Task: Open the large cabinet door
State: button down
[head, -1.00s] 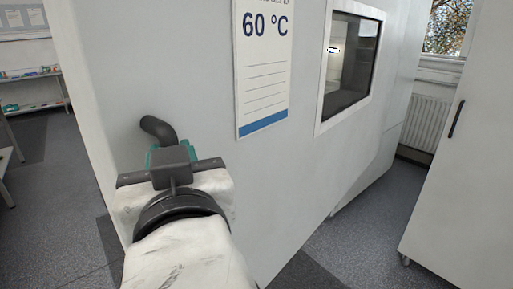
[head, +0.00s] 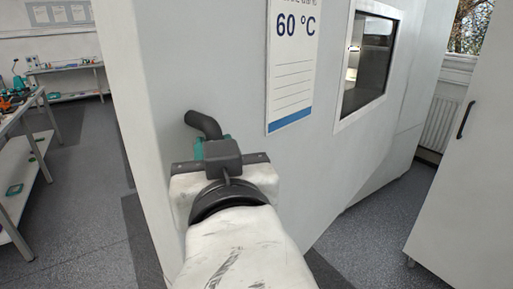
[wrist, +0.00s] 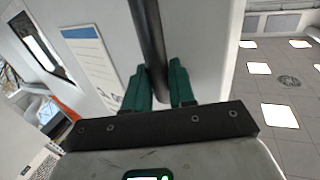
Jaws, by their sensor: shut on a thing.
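The large cabinet door (head: 240,70) is pale grey, with a window and a "60 °C" sign, in the head view. Its dark handle (head: 203,122) curves out near the door's left edge. My gripper (head: 207,146) is at this handle, and its body hides the lower part. In the wrist view my gripper's green fingers (wrist: 161,78) stand on both sides of the black handle bar (wrist: 151,40) and are shut on it. I cannot tell from the head view whether the door stands ajar.
A tall white cabinet (head: 470,170) with a black handle stands at the right. Grey floor (head: 365,240) shows between it and the large door. Workbenches (head: 30,165) with small items stand at the far left, with open floor before them.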

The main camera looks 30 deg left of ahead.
jog(key=shift+w+d+r+t, duration=0.3)
jog(key=shift+w+d, duration=0.15)
jog(key=c, duration=1.1)
grip_release()
jog(key=shift+w+d, duration=0.1)
jog(key=shift+w, duration=0.05)
jog(key=shift+o, duration=0.3)
jog(key=shift+f, duration=0.15)
jog(key=shift+s+a+f, duration=0.15)
jog(key=shift+s+a, duration=0.05)
jog(key=shift+a, duration=0.1)
jog(key=p+v, duration=0.8)
jog(key=v, duration=0.2)
jog(key=shift+s+d+r, duration=0.25)
jog(key=shift+d, duration=0.05)
jog(key=shift+f, duration=0.1)
